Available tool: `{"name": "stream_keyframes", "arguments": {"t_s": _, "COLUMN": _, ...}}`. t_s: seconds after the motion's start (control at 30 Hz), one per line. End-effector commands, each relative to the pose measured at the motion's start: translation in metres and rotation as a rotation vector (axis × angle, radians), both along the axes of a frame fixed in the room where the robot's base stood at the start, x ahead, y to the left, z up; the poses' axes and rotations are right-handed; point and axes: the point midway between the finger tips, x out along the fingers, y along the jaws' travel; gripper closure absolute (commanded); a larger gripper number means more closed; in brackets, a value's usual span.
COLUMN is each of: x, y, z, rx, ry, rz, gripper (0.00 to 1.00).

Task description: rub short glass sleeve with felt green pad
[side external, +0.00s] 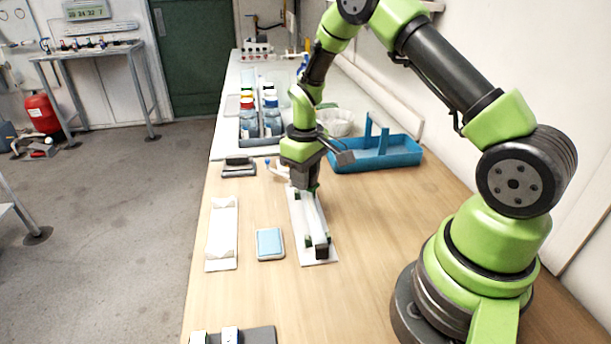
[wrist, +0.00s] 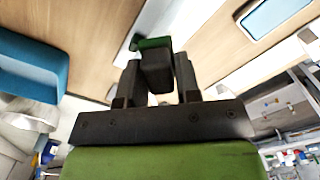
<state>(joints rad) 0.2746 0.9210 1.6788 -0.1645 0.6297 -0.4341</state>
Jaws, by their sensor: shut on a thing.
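My gripper (side external: 303,182) is shut on a dark block with a green felt face, the felt green pad (wrist: 152,43), which shows between the fingers in the wrist view. In the side view the pad is mostly hidden by the fingers. A pale, translucent glass sleeve (side external: 314,217) lies lengthwise in a holder with dark and green end supports on a white base plate (side external: 322,262). My gripper is over the sleeve's far end, pointing down. I cannot tell whether the pad touches the sleeve.
A white stand (side external: 222,232) with two cradles is left of the sleeve. A blue-topped pad (side external: 270,243) lies between them. A dark block (side external: 238,166) is farther back. A blue tray (side external: 378,152) stands behind right, a bottle rack (side external: 258,125) behind left.

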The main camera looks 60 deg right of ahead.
Motion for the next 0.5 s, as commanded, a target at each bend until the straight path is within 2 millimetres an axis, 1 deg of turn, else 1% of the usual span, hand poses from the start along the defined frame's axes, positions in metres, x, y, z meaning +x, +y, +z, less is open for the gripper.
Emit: {"name": "stream_keyframes", "arguments": {"t_s": 0.5, "x": -0.034, "y": 0.034, "z": 0.000, "rx": 0.000, "ry": 0.000, "rz": 0.002, "gripper": 0.88}}
